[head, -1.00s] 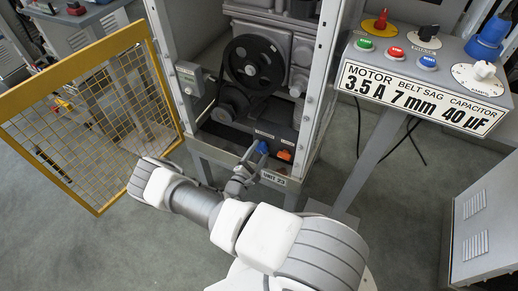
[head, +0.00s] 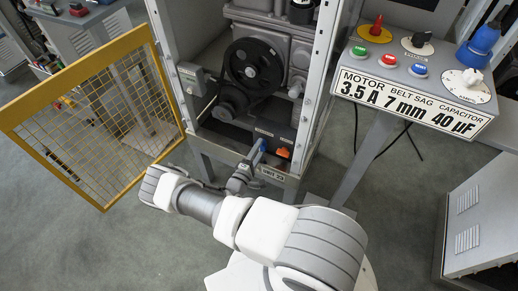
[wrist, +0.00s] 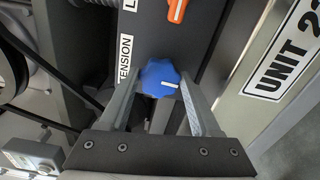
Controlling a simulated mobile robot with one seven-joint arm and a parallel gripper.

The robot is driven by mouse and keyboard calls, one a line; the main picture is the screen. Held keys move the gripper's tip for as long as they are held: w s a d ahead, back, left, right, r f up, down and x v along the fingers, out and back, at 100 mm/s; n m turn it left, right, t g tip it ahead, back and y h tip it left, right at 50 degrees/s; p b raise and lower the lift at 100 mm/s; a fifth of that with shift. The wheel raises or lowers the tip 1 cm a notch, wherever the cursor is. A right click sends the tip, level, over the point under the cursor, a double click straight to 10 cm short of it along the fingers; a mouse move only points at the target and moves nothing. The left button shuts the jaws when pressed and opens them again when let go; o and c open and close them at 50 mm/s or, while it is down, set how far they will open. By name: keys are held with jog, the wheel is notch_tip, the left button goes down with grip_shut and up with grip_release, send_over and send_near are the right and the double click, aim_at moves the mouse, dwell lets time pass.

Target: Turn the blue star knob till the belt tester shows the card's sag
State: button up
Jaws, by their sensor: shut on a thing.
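The blue star knob (wrist: 160,78) sits beside the TENSION label (wrist: 125,60) in the wrist view, its white mark pointing right. My gripper (wrist: 160,95) is shut on it, one finger on each side; in the head view my gripper (head: 248,166) reaches the unit's lower front, where the blue knob (head: 262,145) is partly hidden. The card (head: 410,105) reads belt sag 7 mm, with motor 3.5 A and capacitor 40 µF. The belt and black pulley (head: 253,66) stand inside the open unit. I cannot make out a belt tester reading.
An orange knob (head: 283,153) is just right of the blue one. The yellow mesh door (head: 22,103) stands open at left. A control desk (head: 440,52) with buttons and dials is at right. A grey cabinet (head: 490,215) stands at lower right.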

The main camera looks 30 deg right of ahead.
dwell(0.3)
jog(key=o, duration=1.4)
jog(key=shift+c, duration=0.2)
jog(key=shift+s+a, duration=0.1)
jog(key=shift+a, duration=0.05)
jog(key=p+v, duration=0.2)
jog(key=v, duration=1.5)
